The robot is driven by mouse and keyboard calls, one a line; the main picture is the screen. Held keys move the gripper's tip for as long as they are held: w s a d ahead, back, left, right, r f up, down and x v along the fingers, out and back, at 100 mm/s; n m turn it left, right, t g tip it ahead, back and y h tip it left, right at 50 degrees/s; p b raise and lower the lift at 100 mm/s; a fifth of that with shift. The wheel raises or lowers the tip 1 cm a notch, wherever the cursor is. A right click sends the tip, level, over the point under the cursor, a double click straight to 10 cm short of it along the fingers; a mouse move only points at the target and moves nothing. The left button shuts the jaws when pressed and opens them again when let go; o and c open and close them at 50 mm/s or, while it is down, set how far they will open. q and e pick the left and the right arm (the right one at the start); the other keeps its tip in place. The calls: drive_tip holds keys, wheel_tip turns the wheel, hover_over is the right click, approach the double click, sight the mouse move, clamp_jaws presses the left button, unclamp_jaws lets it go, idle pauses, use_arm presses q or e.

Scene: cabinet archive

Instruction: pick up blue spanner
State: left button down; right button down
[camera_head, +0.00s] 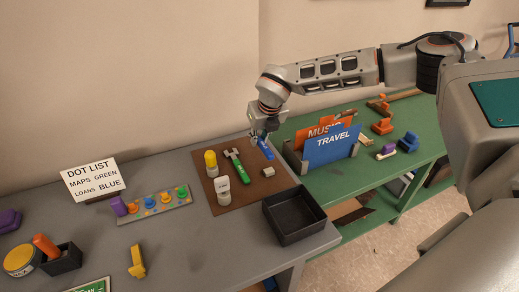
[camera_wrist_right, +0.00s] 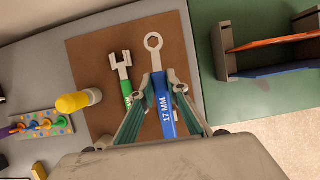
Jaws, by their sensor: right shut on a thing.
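The blue spanner (camera_wrist_right: 166,117) has a blue handle marked 17 MM and a grey ring end. It lies along the brown mat (camera_wrist_right: 88,58) in the right wrist view, with its handle between the fingers of my right gripper (camera_wrist_right: 164,82). In the head view the blue spanner (camera_head: 265,149) shows at the mat's far right edge, below my right gripper (camera_head: 260,136). My right gripper is shut on the handle; I cannot tell whether the spanner is clear of the mat. My left gripper is not in view.
A green spanner (camera_head: 238,167) lies beside it on the mat, near a yellow-capped bottle (camera_head: 211,164) and a white bottle (camera_head: 223,190). A black tray (camera_head: 296,216) stands in front. A file rack with a blue TRAVEL folder (camera_head: 331,147) stands on the green table at right.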

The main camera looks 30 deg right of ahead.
wheel_tip(320, 180, up, 15)
drive_tip(key=b, duration=0.1)
drive_tip(key=shift+f, duration=0.15)
drive_tip(key=c, duration=2.8)
unclamp_jaws()
clamp_jaws()
